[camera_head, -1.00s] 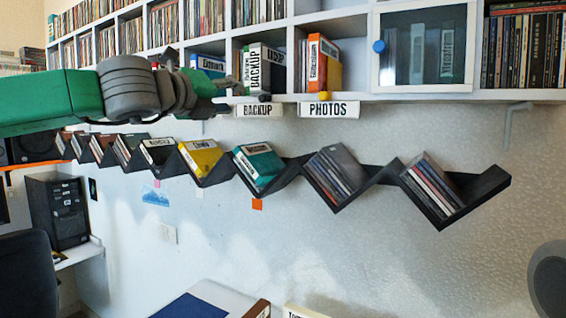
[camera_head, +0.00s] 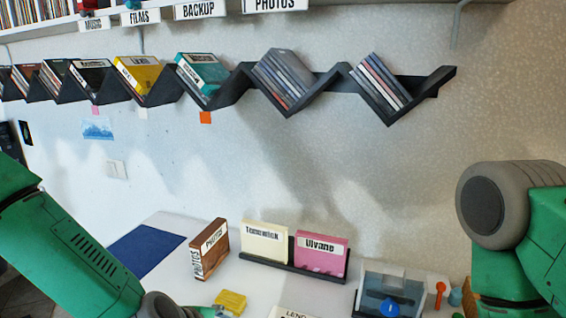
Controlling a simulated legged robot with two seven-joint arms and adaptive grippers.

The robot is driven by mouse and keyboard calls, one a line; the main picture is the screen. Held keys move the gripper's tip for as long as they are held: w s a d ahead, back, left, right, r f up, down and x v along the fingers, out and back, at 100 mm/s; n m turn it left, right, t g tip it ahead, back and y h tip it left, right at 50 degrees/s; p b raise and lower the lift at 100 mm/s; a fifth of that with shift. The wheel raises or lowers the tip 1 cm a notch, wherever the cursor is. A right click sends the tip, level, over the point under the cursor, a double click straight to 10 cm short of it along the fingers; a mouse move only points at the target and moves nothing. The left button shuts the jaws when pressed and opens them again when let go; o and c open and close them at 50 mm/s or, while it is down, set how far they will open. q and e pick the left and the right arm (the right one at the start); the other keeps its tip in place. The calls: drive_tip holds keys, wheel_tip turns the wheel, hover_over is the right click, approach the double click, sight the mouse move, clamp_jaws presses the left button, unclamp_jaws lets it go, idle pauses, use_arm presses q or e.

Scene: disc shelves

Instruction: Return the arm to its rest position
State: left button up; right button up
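My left arm (camera_head: 70,245) comes in at the lower left, its green link sloping down to a grey joint (camera_head: 160,306) at the bottom edge. The fingers of my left gripper do not show. My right arm (camera_head: 515,225) is at the right edge, with a round grey joint and green links. My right gripper is out of view.
A black zigzag shelf (camera_head: 235,88) holds several disc cases on the wall. Below is a white table with a brown PHOTOS box (camera_head: 209,249), a cream box (camera_head: 264,243), a pink box (camera_head: 320,255), a yellow item (camera_head: 231,302) and a clear-lidded container (camera_head: 388,287).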

use_arm(q)
drive_tip(key=s+a+f+m+g+y+b, duration=0.1)
drive_tip(key=s+a+f+m+g, duration=0.2)
drive_tip(key=s+f, duration=0.4)
drive_tip(key=s+a+f+m+y+b, duration=0.1)
drive_tip(key=s+a+f+m+b, duration=0.15)
drive_tip(key=s+f+m, duration=0.45)
drive_tip(key=s+a+f+m+g+y+b, duration=0.1)
drive_tip(key=s+a+f+m, duration=0.2)
drive_tip(key=s+a, duration=0.2)
drive_tip(key=s+a+f+m+g+b, duration=0.1)
drive_tip(key=s+a+f+m+g, duration=0.1)
drive_tip(key=s, duration=0.7)
drive_tip(key=a+f+m, duration=0.1)
drive_tip(key=a+m, duration=0.1)
drive_tip(key=a, duration=0.1)
drive_tip(key=shift+a+f+m+y, duration=0.3)
drive_tip(key=shift+a+f+y, duration=0.05)
drive_tip(key=shift+f+y, duration=0.05)
drive_tip(key=shift+w, duration=0.2)
idle(4.3)
